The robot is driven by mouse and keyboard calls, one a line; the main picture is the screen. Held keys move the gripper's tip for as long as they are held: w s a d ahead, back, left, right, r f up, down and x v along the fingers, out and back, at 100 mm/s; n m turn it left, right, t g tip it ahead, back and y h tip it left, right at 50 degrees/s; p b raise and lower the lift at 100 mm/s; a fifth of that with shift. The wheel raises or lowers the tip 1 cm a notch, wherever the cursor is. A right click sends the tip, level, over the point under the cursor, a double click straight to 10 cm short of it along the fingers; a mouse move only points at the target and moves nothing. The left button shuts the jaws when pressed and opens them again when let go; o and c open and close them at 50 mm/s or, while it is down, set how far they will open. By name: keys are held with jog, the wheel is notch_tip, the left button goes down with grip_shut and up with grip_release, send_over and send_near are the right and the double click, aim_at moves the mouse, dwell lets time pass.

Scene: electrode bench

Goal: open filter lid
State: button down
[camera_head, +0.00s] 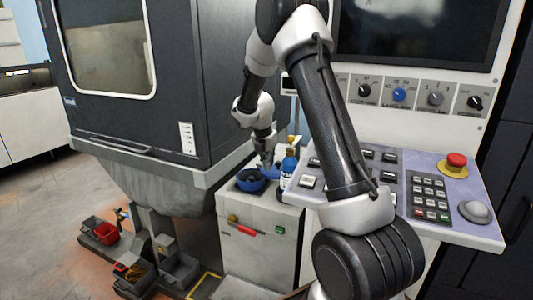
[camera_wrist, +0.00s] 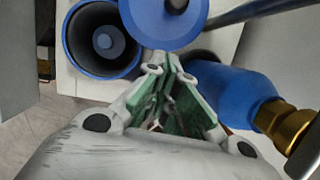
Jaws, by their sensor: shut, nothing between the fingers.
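The filter housing is a blue round cup (camera_wrist: 72,42) with a dark inside and a blue core, uncovered in the wrist view. It also shows on the white cabinet in the head view (camera_head: 250,182). The filter lid, a blue disc with a grey centre (camera_wrist: 150,25), stands beside the cup's right side, clear of most of its mouth. My gripper (camera_wrist: 164,68) is shut and empty, its tips just below the lid's lower edge. I cannot tell whether they touch. In the head view, my gripper (camera_head: 265,155) is small above the cup's right side.
A blue bottle-like part with a brass fitting (camera_wrist: 233,90) lies close right of my fingers; a blue bottle (camera_head: 288,166) stands there in the head view. The button panel (camera_head: 400,190) is to the right. The grey machine housing (camera_head: 165,100) rises at the left.

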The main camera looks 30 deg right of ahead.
aim_at(275, 172)
jog(key=w+d+f, duration=0.1)
jog(key=d+f, duration=0.1)
jog(key=shift+w+d+f, duration=0.2)
jog(key=shift+w+d, duration=0.15)
jog(key=shift+w+d+f, duration=0.15)
jog(key=shift+w+d, duration=0.2)
jog(key=shift+d, duration=0.15)
jog(key=shift+d, duration=0.1)
